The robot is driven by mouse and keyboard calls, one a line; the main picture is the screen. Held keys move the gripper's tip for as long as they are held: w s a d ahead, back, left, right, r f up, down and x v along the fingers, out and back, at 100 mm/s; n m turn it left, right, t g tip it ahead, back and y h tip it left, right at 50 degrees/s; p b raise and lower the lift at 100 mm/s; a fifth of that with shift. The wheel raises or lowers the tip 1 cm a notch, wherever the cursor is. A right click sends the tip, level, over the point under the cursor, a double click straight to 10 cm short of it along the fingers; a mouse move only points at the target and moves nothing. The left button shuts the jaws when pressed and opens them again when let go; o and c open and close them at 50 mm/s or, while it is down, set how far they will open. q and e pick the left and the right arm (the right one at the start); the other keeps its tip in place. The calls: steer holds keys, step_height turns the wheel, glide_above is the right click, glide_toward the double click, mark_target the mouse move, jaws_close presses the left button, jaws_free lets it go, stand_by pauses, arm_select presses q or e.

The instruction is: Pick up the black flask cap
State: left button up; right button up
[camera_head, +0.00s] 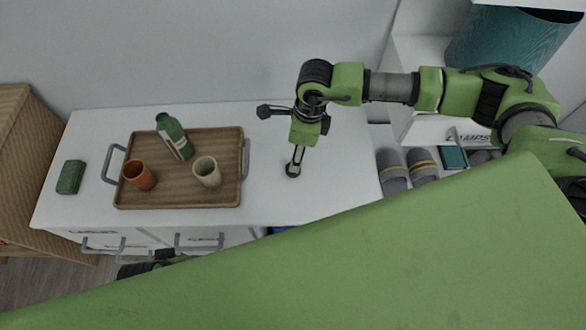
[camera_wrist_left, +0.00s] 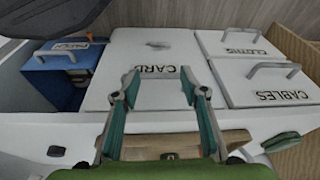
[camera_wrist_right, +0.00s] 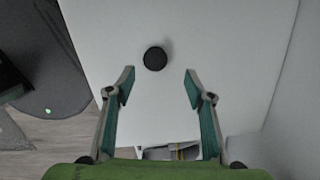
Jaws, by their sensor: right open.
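The black flask cap (camera_wrist_right: 155,58) is a small round dark disc on the white desk top. In the head view the cap (camera_head: 292,171) lies at the tip of my right gripper (camera_head: 296,160), right of the tray. In the right wrist view my right gripper (camera_wrist_right: 160,84) is open and empty, and the cap shows just beyond its fingertips, roughly centred between them. My left gripper (camera_wrist_left: 159,82) is open and empty in front of the drawer fronts, far from the cap.
A wooden tray (camera_head: 215,135) with grey handles holds the flask, an orange cup (camera_head: 138,176) and a beige cup (camera_head: 207,172). A green box (camera_head: 70,177) sits at the desk's left. Grey slippers (camera_head: 392,167) lie on a shelf right of the desk. The desk around the cap is clear.

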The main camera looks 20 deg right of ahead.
steer(key=f, duration=0.4)
steer(key=a+f+b, duration=0.1)
steer(key=shift+s+f, duration=0.2)
steer(key=shift+f, duration=0.5)
arm_select(q)
steer(key=v, duration=0.4)
steer(key=shift+w+r, duration=0.25)
steer(key=shift+r, duration=0.05)
arm_select(e)
steer(key=c, duration=0.9)
